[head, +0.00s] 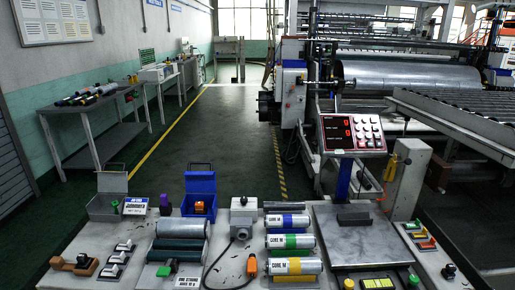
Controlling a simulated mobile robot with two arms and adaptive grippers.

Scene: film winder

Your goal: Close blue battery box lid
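The blue battery box (209,213) stands at the back of the worktable, left of the middle. Its blue lid (200,182) is open and stands up at the rear of the box, with a dark handle at its top. An orange and dark item (199,207) shows in the box opening. Neither of my grippers is in the head view, and nothing touches the box or lid.
An open grey box (104,207) and a small purple item (165,203) stand left of the blue box. A grey device (243,215) stands to its right. Rollers (179,245) lie in front. Labelled cores (290,242) and a scale (350,252) are farther right.

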